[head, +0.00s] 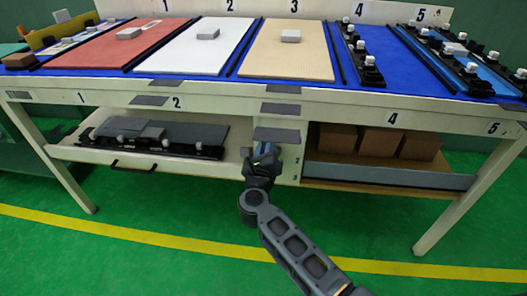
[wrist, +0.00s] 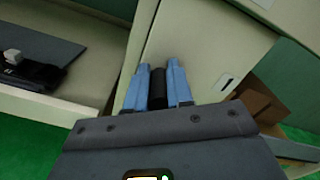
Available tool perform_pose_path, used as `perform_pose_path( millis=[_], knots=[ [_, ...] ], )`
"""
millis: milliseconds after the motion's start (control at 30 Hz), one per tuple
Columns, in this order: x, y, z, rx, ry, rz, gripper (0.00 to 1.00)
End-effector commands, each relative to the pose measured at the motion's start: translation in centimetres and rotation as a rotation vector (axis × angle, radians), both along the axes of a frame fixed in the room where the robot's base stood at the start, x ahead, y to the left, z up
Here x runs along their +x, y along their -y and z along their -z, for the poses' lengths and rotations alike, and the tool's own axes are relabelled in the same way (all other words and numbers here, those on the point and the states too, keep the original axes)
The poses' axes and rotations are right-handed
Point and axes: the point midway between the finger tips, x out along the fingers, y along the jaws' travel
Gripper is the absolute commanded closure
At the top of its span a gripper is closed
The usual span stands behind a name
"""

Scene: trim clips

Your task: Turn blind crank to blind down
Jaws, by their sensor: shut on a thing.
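My gripper (head: 264,150) is in front of the pale middle panel under the worktable. In the wrist view its two blue fingers (wrist: 158,66) are shut on a short dark cylindrical piece (wrist: 158,90) between them. I cannot tell for certain whether this piece is the blind crank. The gripper itself hides most of it in the head view. No blind can be made out in either view.
The worktable (head: 340,92) carries red, white and tan boards and black rails with clips. A pulled-out shelf (head: 90,153) with black parts is left of my gripper. Brown boxes (head: 379,141) stand in the right bay. Green floor lies open in front.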

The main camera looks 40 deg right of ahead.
Motion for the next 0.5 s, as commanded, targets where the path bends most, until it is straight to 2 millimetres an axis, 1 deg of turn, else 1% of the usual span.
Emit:
perform_pose_path(
  millis=[500],
  knots=[
    [-1.6,1.2,-0.7,0.293,0.374,0.003,1.00]
  ],
)
